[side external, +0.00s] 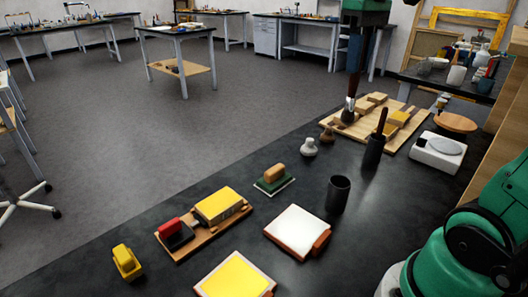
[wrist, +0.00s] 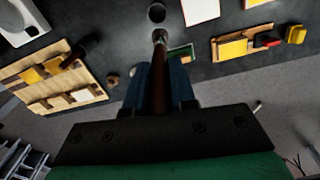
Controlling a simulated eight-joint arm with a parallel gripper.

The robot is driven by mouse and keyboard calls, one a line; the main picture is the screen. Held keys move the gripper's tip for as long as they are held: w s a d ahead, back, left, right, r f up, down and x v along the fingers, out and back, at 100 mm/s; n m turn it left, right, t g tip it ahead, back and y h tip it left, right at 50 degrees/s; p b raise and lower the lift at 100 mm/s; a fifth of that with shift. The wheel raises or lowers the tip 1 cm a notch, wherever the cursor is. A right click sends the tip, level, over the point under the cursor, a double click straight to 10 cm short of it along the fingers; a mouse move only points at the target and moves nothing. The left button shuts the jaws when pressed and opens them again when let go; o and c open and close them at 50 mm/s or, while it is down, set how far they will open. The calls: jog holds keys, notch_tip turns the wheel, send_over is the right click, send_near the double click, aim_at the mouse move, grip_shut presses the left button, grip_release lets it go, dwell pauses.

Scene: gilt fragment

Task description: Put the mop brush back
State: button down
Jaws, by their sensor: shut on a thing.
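My gripper (side external: 357,62) is shut on the mop brush (side external: 352,85) and holds it upright in the air. The brush has a dark brown handle, a silvery ferrule and a dark tip pointing down. In the wrist view the brush (wrist: 160,85) runs between my blue fingers (wrist: 159,72), its tip away from me. An empty-looking dark cup (side external: 338,195) stands on the black bench; it also shows past the brush tip in the wrist view (wrist: 157,12). A second dark cup (side external: 373,153) holds another dark-handled brush.
A wooden board with blocks (side external: 345,126) lies behind the cups, beside a white scale (side external: 438,152).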

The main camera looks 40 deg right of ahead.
jog(key=shift+s+d, duration=0.15)
jog(key=shift+s, duration=0.3)
notch_tip(320, 180, down, 20)
jog(key=shift+r, duration=0.15)
jog(key=c, duration=0.7)
grip_release()
notch_tip(320, 180, up, 12)
jog(key=shift+f, duration=0.15)
jog(key=w+a+f+t, duration=0.1)
jog(key=a+f+t, duration=0.1)
jog(key=a, duration=0.1)
jog(key=w+a+f+n+t, duration=0.1)
jog(key=a+f+t, duration=0.1)
jog(key=a+f, duration=0.1)
jog(key=w+a+f+t, duration=0.1)
jog(key=a+f+t, duration=0.2)
jog(key=a, duration=0.2)
jog(key=shift+w, duration=0.1)
